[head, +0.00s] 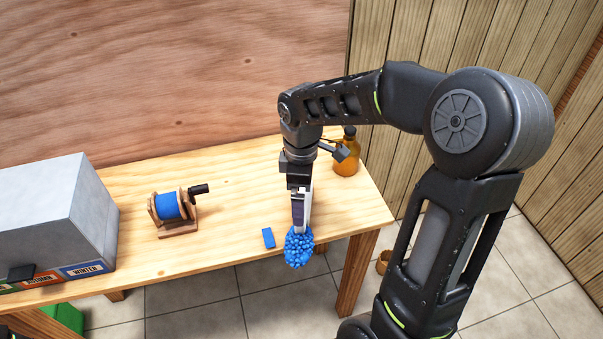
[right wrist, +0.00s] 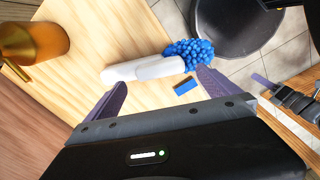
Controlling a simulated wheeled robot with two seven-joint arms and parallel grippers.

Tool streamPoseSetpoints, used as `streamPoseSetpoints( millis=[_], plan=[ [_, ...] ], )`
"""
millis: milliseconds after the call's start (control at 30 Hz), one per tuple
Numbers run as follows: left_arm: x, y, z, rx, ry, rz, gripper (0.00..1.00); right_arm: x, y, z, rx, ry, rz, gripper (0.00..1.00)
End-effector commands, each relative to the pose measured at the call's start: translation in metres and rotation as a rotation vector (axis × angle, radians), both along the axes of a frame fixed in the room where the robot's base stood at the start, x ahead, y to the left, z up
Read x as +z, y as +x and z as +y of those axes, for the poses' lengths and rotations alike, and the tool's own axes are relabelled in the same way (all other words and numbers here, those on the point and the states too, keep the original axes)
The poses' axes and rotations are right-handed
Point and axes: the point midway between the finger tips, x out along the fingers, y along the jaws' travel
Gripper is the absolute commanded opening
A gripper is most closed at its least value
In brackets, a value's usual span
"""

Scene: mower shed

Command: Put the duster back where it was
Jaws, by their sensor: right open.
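The duster has a white handle and a fluffy blue head (head: 298,247). In the right wrist view the handle (right wrist: 145,69) lies across the tabletop, and the head sticks out at the table's front edge. My right gripper (head: 300,222) points down over the duster. In the right wrist view the fingers of this gripper (right wrist: 162,95) are spread wide, with nothing between them, and the handle shows beyond them. In the head view the gripper hides most of the handle. A dark part with a purple finger, which looks like my left gripper (right wrist: 264,82), shows at the right wrist view's edge.
On the wooden table (head: 225,232), a small blue block (head: 268,238) lies beside the duster head. An amber bottle (head: 346,165) stands at the back right. A blue spool with a crank (head: 172,206) and a grey box (head: 50,210) are to the left.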

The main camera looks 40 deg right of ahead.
Motion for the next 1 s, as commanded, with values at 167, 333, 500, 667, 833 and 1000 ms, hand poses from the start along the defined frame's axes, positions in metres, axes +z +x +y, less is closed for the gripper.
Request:
streamPoseSetpoints(
  millis=[167, 333, 500, 667, 833, 1000],
  plan=[
    [-0.002, 0.000, 0.000, -0.001, -0.001, -0.001, 0.00, 0.040, 0.001, 0.000, 0.000, 0.000, -0.005, 1.00],
    [-0.003, 0.000, 0.000, -0.001, -0.001, -0.001, 0.00, 0.068, 0.001, 0.000, 0.001, -0.001, -0.002, 1.00],
    [-0.003, 0.001, 0.000, -0.001, -0.002, -0.002, 0.00, 0.081, 0.000, 0.000, 0.001, 0.000, 0.000, 1.00],
    [-0.003, 0.001, 0.000, -0.001, -0.001, -0.001, 0.00, 0.082, 0.000, 0.000, 0.001, 0.001, 0.001, 1.00],
    [-0.003, 0.001, 0.000, -0.001, -0.001, -0.001, 0.00, 0.081, 0.000, 0.000, 0.001, 0.001, 0.001, 1.00],
    [-0.003, 0.001, 0.000, -0.001, -0.001, -0.001, 0.00, 0.081, 0.000, 0.000, 0.001, 0.001, 0.001, 1.00]
  ],
)
